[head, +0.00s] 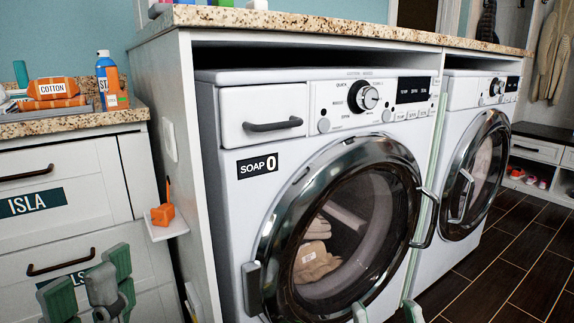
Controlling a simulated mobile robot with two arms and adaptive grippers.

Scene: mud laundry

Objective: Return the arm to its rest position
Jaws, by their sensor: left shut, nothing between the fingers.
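My left gripper (92,284) is at the lower left, in front of the white drawers. Its grey-green parts show, and it is shut with nothing held. It is apart from the washer and the small side shelf. At the bottom edge, in front of the near washer's door, small grey-green tips (360,314) show, which look like part of my right gripper. Most of it is cut off by the frame, so its jaws cannot be judged.
The near washer (222,195) has its round door closed, with laundry inside. A second washer (457,95) stands to the right. A small shelf (166,226) with an orange item juts out near my left gripper. Dark floor (500,250) is clear at right.

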